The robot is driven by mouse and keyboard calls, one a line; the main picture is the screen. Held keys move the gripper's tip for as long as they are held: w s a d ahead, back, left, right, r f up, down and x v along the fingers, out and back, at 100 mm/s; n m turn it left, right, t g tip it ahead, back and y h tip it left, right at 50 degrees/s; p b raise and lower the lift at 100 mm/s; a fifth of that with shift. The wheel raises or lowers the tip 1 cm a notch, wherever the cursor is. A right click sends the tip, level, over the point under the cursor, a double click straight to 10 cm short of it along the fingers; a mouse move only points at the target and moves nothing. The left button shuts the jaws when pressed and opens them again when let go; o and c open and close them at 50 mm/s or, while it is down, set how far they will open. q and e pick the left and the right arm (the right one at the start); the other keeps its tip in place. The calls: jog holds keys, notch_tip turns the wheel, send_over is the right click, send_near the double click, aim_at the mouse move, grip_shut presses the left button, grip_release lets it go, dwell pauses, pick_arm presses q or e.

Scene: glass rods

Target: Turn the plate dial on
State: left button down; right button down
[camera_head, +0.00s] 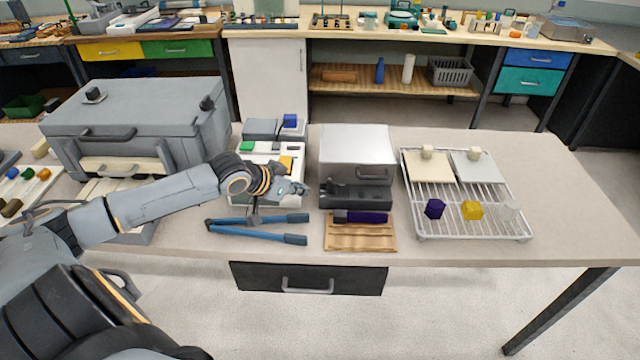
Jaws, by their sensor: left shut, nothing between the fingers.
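My left gripper (301,187) is shut and empty, over the front right of a white tray-like unit (253,152) with green and yellow parts. Its tip is just left of a dark box (347,194) in front of a silver box (356,150) with a handle. I cannot clearly make out the plate dial; the arm and gripper cover part of the white unit. A dark knob (94,95) stands on the lid of the large grey oven-like box (140,120) at left. My right gripper is not in view.
Blue-handled long tool (262,228) lies in front of the gripper. A wooden board (360,236) with a purple bar (360,217) is at front centre. A wire rack (420,225) at right holds pads and small coloured blocks. The table's right end is clear.

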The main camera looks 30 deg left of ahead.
aim_at(328, 186)
pick_arm(q)
jog(key=w, duration=0.1)
jog(key=w+d+f, duration=0.1)
jog(key=w, duration=0.1)
jog(key=w+f+p, duration=0.1)
jog(key=shift+w+d, duration=0.15)
jog(key=shift+w, duration=0.2)
jog(key=shift+w+d+f, duration=0.15)
jog(key=shift+w+d, duration=0.05)
jog(key=shift+w, duration=0.65)
